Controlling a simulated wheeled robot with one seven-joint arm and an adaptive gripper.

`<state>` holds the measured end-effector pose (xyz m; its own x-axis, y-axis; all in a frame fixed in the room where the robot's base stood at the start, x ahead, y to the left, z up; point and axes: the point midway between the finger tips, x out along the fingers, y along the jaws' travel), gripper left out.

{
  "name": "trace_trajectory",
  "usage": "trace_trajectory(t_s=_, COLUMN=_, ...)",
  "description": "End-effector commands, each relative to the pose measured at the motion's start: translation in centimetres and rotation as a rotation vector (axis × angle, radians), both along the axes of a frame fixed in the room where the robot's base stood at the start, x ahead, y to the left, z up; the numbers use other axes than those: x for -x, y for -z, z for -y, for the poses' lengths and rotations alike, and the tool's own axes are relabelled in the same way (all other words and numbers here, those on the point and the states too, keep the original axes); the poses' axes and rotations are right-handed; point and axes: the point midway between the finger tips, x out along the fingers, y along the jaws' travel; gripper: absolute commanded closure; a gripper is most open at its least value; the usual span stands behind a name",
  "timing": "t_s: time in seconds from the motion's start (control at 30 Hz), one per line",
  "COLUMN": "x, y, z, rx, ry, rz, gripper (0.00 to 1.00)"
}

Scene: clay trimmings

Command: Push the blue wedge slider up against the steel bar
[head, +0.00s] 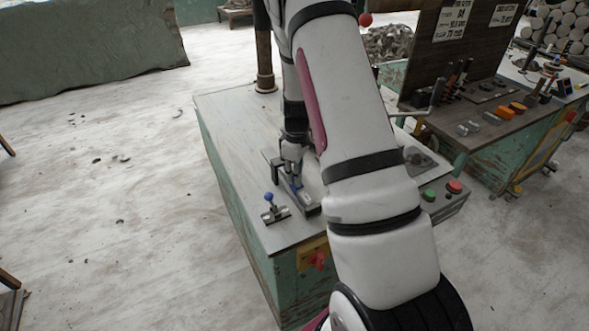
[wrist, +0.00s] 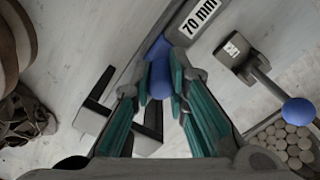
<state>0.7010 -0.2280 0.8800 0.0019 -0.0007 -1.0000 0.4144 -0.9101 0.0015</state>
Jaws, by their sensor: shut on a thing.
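My gripper (wrist: 160,80) is shut on a blue piece (wrist: 158,66), which I take to be the wedge slider. In the head view my gripper (head: 291,170) reaches down to the bench top, and little of the slider shows there. A long grey rail (wrist: 136,72) with a "70 mm" label runs along the slider. A dark, bracket-like piece (wrist: 98,88) lies left of the gripper. I cannot tell for sure which piece is the steel bar, or whether the slider touches it.
A clamp lever with a blue ball knob (head: 268,197) stands near the bench's front-left; the knob also shows in the wrist view (wrist: 298,111). Green and red buttons (head: 429,195) sit at the right. The bench top (head: 232,115) is bare at the far left.

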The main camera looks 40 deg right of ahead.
Motion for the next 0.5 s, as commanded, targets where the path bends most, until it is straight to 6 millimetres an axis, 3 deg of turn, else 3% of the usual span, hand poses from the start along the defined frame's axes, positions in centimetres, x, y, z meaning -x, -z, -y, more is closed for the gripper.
trace_trajectory(t_s=0.27, x=0.57, y=0.0, z=-0.17, rx=-0.002, ry=-0.001, rz=-0.004, gripper=1.0)
trace_trajectory(t_s=0.3, x=0.58, y=0.0, z=-0.16, rx=-0.002, ry=-0.001, rz=-0.004, gripper=0.8)
trace_trajectory(t_s=0.37, x=0.57, y=0.0, z=-0.17, rx=-0.002, ry=-0.001, rz=-0.004, gripper=0.67)
trace_trajectory(t_s=0.5, x=0.52, y=0.0, z=-0.14, rx=-0.001, ry=-0.001, rz=-0.004, gripper=0.64)
